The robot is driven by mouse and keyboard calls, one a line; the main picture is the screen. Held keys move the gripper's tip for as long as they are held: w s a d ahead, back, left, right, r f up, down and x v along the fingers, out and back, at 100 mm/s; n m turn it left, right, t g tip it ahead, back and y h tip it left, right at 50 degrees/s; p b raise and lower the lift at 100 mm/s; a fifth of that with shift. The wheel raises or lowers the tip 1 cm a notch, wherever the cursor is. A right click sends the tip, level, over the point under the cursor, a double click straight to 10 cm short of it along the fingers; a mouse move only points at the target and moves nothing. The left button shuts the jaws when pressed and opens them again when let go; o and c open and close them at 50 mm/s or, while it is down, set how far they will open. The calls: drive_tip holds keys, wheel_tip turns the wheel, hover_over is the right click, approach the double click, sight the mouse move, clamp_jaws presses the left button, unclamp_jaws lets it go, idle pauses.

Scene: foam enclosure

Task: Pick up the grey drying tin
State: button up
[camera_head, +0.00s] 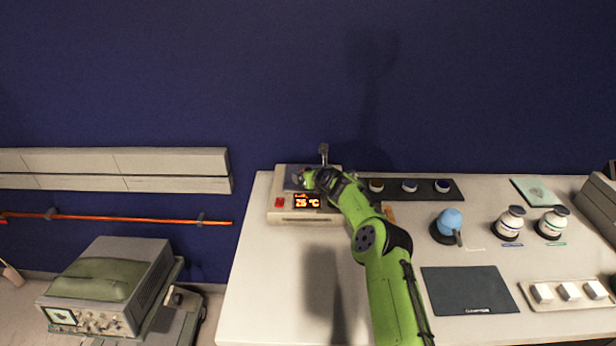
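A pale hot plate (279,218) with a red-orange lit display stands at the back left of the white bench. My green arm reaches over its right part from the front. My gripper (307,179) is at the hot plate's top, small and partly covered by my own wrist. I cannot tell whether its fingers are open or shut. A flat grey surface (292,176) shows just left of the gripper on the hot plate. I cannot tell if it is the grey drying tin or the plate's own top. No other clear grey tin shows.
A black strip (455,188) with several small cups lies right of the hot plate. A blue-topped object (450,220), two jars (511,220) (553,221), a dark mat (468,291) and a tray of white blocks (530,299) fill the right. The bench's front left is clear.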

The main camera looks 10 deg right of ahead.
drive_tip(key=shift+w+a+f, duration=0.1)
drive_tip(key=shift+w, duration=0.15)
